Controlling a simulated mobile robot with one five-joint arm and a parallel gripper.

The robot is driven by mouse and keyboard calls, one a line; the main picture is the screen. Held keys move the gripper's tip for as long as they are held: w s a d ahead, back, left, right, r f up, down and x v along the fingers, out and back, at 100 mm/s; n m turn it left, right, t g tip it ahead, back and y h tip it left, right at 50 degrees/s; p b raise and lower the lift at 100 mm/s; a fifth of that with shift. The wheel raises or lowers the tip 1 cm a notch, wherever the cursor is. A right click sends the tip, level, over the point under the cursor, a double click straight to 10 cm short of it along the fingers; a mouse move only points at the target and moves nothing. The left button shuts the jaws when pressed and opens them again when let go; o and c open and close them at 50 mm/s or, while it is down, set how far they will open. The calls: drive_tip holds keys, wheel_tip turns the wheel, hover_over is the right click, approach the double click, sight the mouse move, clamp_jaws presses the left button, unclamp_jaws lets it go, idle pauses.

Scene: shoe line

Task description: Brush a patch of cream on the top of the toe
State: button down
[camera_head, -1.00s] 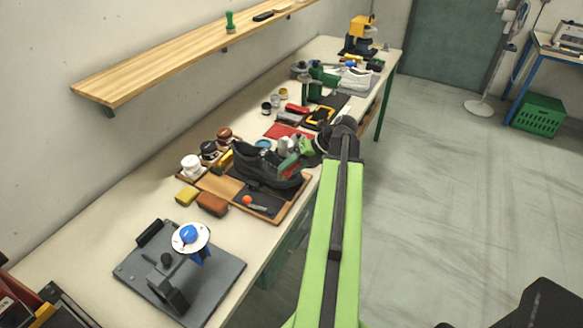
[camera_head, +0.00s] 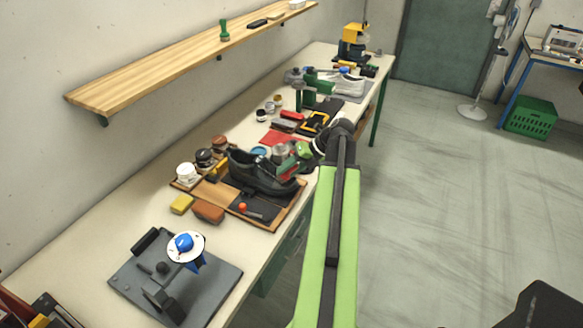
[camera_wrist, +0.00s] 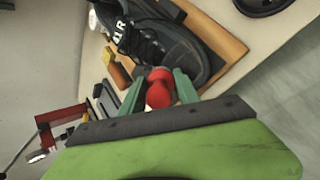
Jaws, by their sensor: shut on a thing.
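A black lace-up shoe (camera_head: 255,175) rests on a wooden board (camera_head: 204,190) on the bench. It also shows in the wrist view (camera_wrist: 172,38), beyond my fingers. My gripper (camera_head: 293,163) is at the right end of the shoe in the head view. Its green fingers are shut on a red-ended tool (camera_wrist: 158,92), probably the brush. The tool's far end is hidden, so I cannot tell whether it touches the shoe. I cannot make out a patch of cream on the toe.
Several jars (camera_head: 187,172) stand left of the board. A yellow sponge (camera_head: 181,204) and a brown block (camera_head: 208,212) lie in front. A small tool with an orange ball (camera_head: 243,207) lies on the board. A grey plate with a stand (camera_head: 215,280) is nearer. A shelf (camera_head: 150,75) hangs above.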

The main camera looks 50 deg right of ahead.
drive_tip(key=shift+s+a, duration=0.25)
drive_tip(key=shift+a, duration=0.85)
drive_tip(key=shift+d, duration=0.1)
drive_tip(key=r+p, duration=0.1)
drive_tip(key=s+r+p, duration=0.1)
drive_tip(key=r+p, duration=0.1)
drive_tip(key=s+r+p, duration=0.1)
drive_tip(key=r+p, duration=0.1)
drive_tip(key=shift+s+d+r, duration=0.2)
drive_tip(key=shift+d, duration=0.1)
drive_tip(key=shift+r+p, duration=0.1)
drive_tip(key=shift+p, duration=0.2)
drive_tip(key=r+p, duration=0.1)
drive_tip(key=s+r+p, duration=0.1)
drive_tip(key=shift+d+r+p, duration=0.15)
drive_tip(key=shift+r+p, duration=0.15)
